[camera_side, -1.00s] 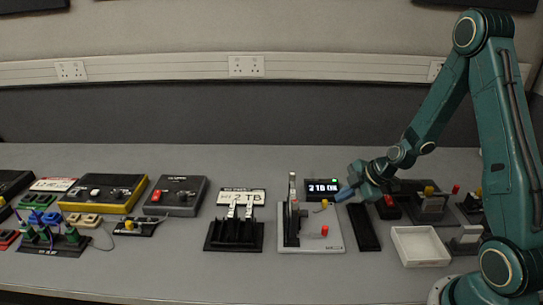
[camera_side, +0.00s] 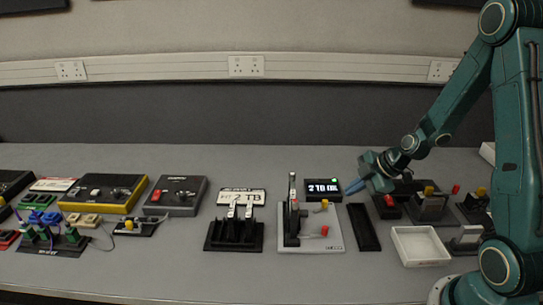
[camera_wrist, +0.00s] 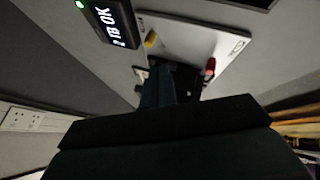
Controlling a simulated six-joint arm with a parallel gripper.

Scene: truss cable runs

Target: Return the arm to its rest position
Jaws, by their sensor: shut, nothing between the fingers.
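My gripper (camera_side: 356,187) is at the end of the teal arm, above the bench at right of centre. Its blue fingers are shut with nothing between them and point left, near the small display. In the wrist view my gripper (camera_wrist: 158,85) is a dark shape pointing toward the white-based fixture. The arm is bent, with its base at the right edge of the side view. No mark of a rest position shows.
A display reading "2 TB OK" (camera_side: 323,189) with a green light stands behind a white-based fixture (camera_side: 328,240). A black strip (camera_side: 363,228), a white tray (camera_side: 420,246) and dark fixtures (camera_side: 430,207) lie below and right of my gripper. A black rack (camera_side: 233,236) stands left.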

